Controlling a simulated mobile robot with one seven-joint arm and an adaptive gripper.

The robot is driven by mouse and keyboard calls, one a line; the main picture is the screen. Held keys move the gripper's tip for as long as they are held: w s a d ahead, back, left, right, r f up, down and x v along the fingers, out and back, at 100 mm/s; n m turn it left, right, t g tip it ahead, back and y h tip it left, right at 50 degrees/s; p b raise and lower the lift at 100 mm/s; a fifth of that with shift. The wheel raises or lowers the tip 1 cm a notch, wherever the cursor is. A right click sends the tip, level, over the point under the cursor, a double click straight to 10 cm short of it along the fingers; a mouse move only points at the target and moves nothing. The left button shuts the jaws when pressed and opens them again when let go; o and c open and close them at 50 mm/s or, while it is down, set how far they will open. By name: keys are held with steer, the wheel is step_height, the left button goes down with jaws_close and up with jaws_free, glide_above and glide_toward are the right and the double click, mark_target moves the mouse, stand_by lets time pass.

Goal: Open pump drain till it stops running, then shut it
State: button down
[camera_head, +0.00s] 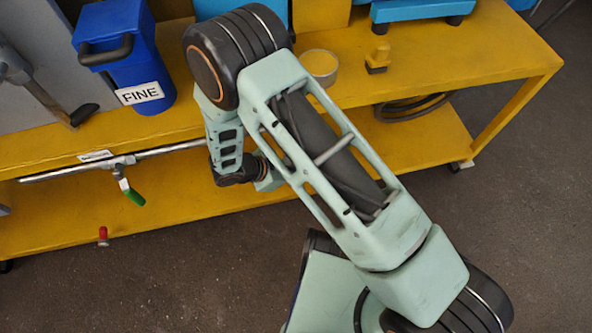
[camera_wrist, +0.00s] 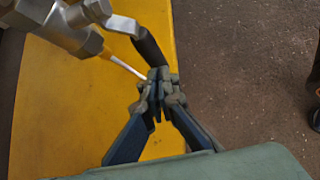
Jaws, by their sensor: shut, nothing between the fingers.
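My gripper (camera_wrist: 157,82) is shut and empty, its fingertips together over the yellow lower shelf in the wrist view. Just beyond the tips is a dark valve lever (camera_wrist: 148,50) on a grey metal valve body (camera_wrist: 72,28). The lever's end is at or very near the fingertips; I cannot tell if they touch. A thin pale streak (camera_wrist: 125,66) runs from the valve toward the fingers; I cannot tell if it is liquid. In the head view my arm hides the fingertips and this valve. No label naming the pump drain is readable.
A metal pipe (camera_head: 170,150) along the yellow bench (camera_head: 480,85) carries a valve with a green handle (camera_head: 134,196). A red handle (camera_head: 103,236) is lower down. A blue container (camera_head: 120,55) marked FINE stands on top. Dark floor is clear at the right.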

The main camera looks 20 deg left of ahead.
steer(key=shift+w+d+f, duration=0.25)
steer(key=shift+d+f, duration=0.05)
steer(key=shift+d, duration=0.2)
stand_by(0.5)
steer(key=s+a+p, duration=0.1)
steer(key=s+a, duration=0.8)
steer(key=a, duration=0.1)
steer(key=shift+s+a+r, duration=0.15)
steer(key=shift+s, duration=0.1)
steer(key=shift+w, duration=0.1)
